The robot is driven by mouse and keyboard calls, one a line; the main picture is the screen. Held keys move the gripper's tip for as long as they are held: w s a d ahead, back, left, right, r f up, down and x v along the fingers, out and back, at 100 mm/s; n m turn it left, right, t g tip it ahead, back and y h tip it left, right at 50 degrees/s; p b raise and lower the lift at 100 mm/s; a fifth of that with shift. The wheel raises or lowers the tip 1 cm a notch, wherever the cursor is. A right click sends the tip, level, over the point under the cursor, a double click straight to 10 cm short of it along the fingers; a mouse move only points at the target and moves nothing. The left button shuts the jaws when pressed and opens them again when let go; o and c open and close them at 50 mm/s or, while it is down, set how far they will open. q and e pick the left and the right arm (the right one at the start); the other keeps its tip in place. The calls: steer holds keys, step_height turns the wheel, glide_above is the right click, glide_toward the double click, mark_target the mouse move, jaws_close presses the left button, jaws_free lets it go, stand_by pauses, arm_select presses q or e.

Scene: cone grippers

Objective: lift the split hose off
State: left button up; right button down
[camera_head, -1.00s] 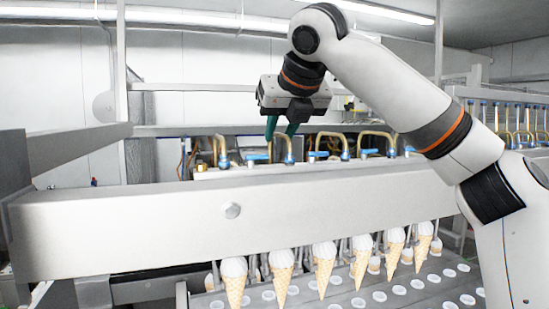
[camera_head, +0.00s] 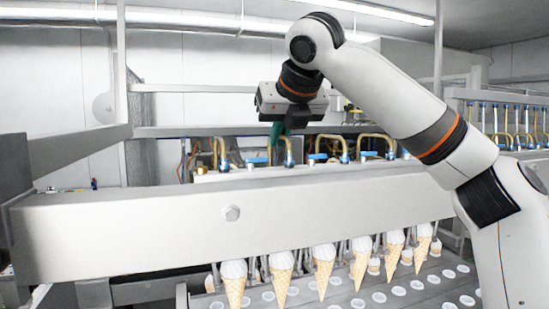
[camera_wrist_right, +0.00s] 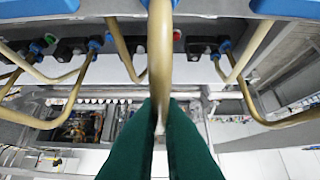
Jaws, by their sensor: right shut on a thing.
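Several bent brass-coloured hoses with blue fittings stand in a row behind the machine's long metal beam. My right gripper (camera_head: 277,143) is over this row in the head view, its green fingers pointing down. In the right wrist view the fingers (camera_wrist_right: 161,108) are closed on a brass-coloured hose (camera_wrist_right: 160,45) that runs up the middle of the picture. In the head view the gripped hose (camera_head: 289,147) is partly hidden by the fingers. I cannot make out a split in it. My left gripper is not in view.
Neighbouring hoses (camera_head: 331,141) (camera_wrist_right: 67,107) stand close on both sides. The thick metal beam (camera_head: 150,222) crosses in front. Below it, several filled cones (camera_head: 234,284) hang over a tray with round holes. The space above the hoses is mostly free, with a thin rail behind.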

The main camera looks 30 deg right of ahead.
steer(key=shift+r+p, duration=1.25)
steer(key=shift+p, duration=0.1)
steer(key=shift+r, duration=1.15)
